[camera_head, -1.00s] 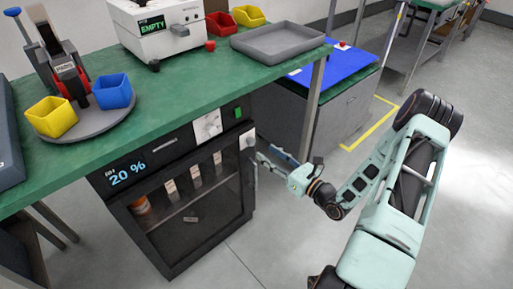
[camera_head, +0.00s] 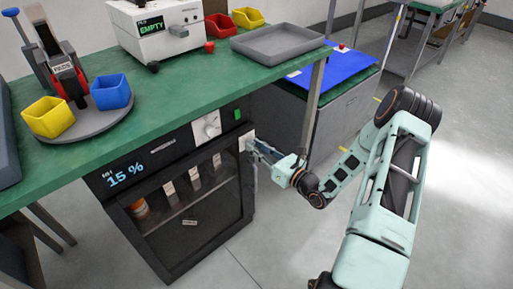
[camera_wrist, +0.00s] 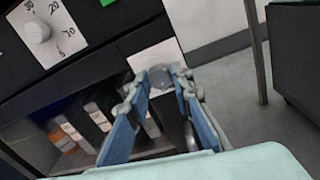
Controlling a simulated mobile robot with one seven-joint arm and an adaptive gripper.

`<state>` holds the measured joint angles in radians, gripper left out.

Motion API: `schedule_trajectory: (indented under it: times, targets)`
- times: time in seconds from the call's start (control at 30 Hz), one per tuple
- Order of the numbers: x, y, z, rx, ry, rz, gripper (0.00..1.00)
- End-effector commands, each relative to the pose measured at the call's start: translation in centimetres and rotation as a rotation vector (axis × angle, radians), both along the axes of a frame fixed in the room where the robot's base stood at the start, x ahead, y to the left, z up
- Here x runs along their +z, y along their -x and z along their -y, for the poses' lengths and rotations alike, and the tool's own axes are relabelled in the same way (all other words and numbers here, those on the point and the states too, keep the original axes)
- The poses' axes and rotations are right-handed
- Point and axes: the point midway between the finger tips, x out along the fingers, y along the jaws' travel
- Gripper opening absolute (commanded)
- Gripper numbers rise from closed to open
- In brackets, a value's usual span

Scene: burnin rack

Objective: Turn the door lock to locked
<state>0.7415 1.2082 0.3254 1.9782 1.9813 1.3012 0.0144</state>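The door lock is a round grey knob (camera_wrist: 160,77) on a pale plate (camera_wrist: 151,57) at the upper right corner of the dark cabinet door. The plate also shows small in the head view (camera_head: 247,140). My gripper (camera_wrist: 160,82) is at the lock, with one blue finger on each side of the knob. The fingers are apart; firm contact with the knob does not show. In the head view my gripper (camera_head: 259,147) reaches the lock from the right. The lock's marking cannot be read.
The dark cabinet (camera_head: 190,222) has a glass door, a dial (camera_head: 207,127) and a display reading 15 % (camera_head: 126,172). The green bench (camera_head: 185,88) overhangs it, and a bench leg (camera_head: 314,108) stands close behind my gripper. The floor to the right is open.

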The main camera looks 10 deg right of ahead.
Motion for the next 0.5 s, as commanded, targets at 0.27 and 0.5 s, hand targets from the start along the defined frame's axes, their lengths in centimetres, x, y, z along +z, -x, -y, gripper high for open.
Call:
schedule_trajectory:
  times: [0.27, 0.5]
  targets:
    - [-0.02, 0.01, 0.02, 0.0, 0.006, 0.002, 0.0]
    - [0.0, 0.02, 0.0, 0.0, 0.067, 0.038, 0.0]
